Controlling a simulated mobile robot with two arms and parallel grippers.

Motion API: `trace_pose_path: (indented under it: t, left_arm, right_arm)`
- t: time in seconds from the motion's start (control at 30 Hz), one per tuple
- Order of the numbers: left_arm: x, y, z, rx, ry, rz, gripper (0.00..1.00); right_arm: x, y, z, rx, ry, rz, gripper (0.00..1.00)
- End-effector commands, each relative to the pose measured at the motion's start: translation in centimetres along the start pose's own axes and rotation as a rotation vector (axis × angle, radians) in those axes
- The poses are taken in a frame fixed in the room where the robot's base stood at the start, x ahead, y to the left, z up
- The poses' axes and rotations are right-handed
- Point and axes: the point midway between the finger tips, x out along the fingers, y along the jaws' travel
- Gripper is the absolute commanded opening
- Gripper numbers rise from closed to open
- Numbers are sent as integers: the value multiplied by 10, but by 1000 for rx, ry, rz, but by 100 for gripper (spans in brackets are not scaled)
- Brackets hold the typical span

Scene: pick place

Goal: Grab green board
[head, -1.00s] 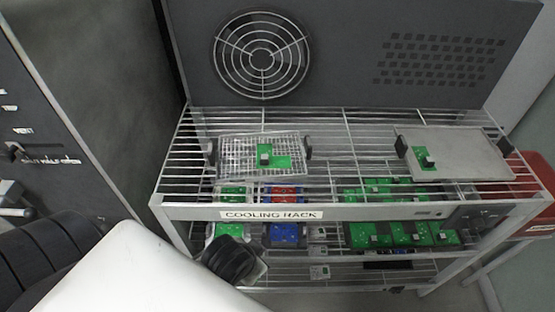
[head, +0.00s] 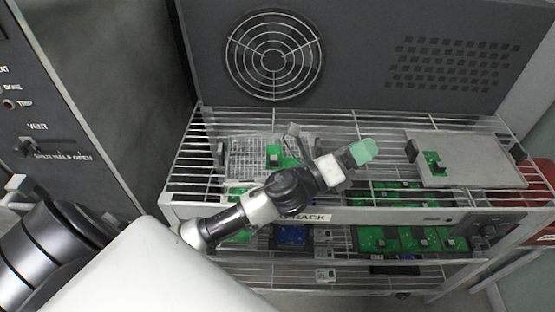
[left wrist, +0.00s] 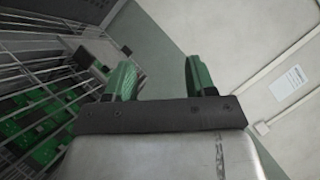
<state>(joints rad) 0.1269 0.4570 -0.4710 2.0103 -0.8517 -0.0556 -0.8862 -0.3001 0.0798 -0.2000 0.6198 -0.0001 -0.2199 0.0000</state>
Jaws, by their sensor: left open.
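One small green board (head: 275,155) sits in a wire tray (head: 238,150) on the left of the rack's top shelf, partly hidden by my left arm. Another green board (head: 435,165) with a grey chip lies on a flat grey tray (head: 480,160) on the right of that shelf. My left gripper (head: 362,151) is above the top shelf between the two trays, empty and apart from both boards. In the left wrist view its two green fingers (left wrist: 160,78) are spread with nothing between them. My right gripper does not show.
The cooling rack's lower shelves hold several green boards (head: 420,240) and a blue board (head: 291,236). A dark panel with a round fan grille (head: 273,57) stands behind the top shelf. A dark control panel (head: 40,150) is at the left. A red object (head: 545,172) is at the right.

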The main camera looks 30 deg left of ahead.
Motion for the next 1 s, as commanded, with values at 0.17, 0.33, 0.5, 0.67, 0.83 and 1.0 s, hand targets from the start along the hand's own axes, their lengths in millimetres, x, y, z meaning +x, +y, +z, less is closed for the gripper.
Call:
trace_pose_path:
  t: [0.17, 0.33, 0.5, 0.67, 0.83, 1.0]
  left_arm:
    - [19, -22, -28, 670, 342, -356, 55]
    - [4, 10, -42, 1257, 721, -665, 55]
    - [-30, 75, -2, 1696, 1204, -934, 55]
    - [-68, 119, 73, 1851, 1685, -1110, 55]
    - [-96, 133, 132, 1818, 2010, -1198, 55]
    - [-108, 141, 142, 1782, 2100, -1223, 55]
  right_arm:
    - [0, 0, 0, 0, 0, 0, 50]
    - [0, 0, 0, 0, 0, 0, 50]
    - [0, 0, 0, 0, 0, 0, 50]
    - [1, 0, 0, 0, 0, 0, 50]
    - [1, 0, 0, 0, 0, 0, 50]
    - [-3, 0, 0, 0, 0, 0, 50]
